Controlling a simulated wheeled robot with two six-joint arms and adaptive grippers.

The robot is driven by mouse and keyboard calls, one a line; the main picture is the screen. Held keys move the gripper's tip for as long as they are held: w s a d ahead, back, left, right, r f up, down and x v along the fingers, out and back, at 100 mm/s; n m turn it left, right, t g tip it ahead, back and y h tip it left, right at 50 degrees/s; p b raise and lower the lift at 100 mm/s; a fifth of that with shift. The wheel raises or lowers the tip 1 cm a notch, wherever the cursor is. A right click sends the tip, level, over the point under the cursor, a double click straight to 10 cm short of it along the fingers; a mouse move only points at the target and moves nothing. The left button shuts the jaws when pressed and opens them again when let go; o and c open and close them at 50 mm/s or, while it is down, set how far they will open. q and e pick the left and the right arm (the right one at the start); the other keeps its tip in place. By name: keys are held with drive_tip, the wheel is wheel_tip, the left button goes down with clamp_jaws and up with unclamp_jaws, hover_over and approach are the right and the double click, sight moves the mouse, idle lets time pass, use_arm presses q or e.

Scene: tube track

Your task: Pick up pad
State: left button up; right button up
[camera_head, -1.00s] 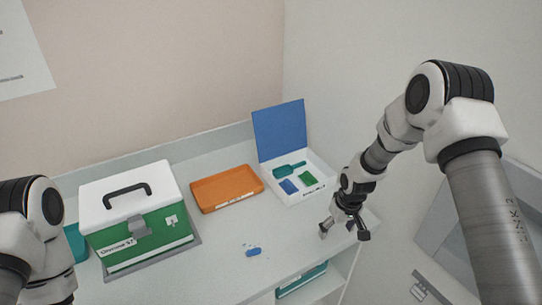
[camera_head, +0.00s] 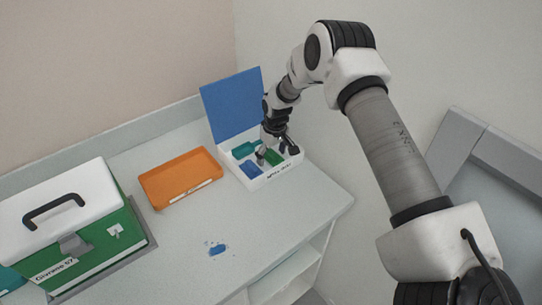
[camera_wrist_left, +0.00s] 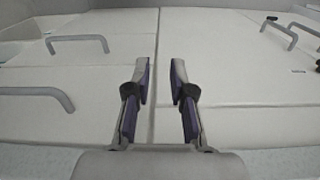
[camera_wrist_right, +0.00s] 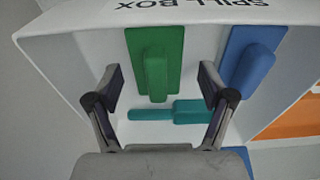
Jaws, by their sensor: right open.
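The white spill box (camera_head: 259,184) stands open with its blue lid up. In it lie a green pad (camera_head: 274,159), a blue pad (camera_head: 250,169) and a teal scoop (camera_head: 243,150). My right gripper (camera_head: 276,151) is open and empty over the box. In the right wrist view the green pad (camera_wrist_right: 154,62), with a raised ridge, shows between and beyond the open fingertips. The blue pad (camera_wrist_right: 256,62) is right of them, and the teal scoop (camera_wrist_right: 185,112) lies across between the fingers. My left gripper (camera_wrist_left: 158,82) is open and empty, facing white cabinet fronts.
An orange tray (camera_head: 180,181) sits left of the box. A green case with a white lid (camera_head: 60,205) stands at the left. A blue smear or piece (camera_head: 217,250) lies on the bare counter in front. The counter's right edge is close to the box.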

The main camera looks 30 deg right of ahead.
sight(273, 152)
drive_tip(key=shift+s+d+r, duration=0.1)
drive_tip(key=shift+s+d, duration=0.05)
drive_tip(key=shift+s+r, duration=0.15)
drive_tip(key=shift+s, duration=0.05)
drive_tip(key=c, duration=0.3)
drive_tip(key=shift+s+r, duration=0.1)
drive_tip(key=c, duration=0.9)
use_arm(q)
drive_tip(key=shift+s+d+r, duration=0.1)
drive_tip(key=shift+s+d, duration=0.05)
drive_tip(key=shift+s, duration=0.25)
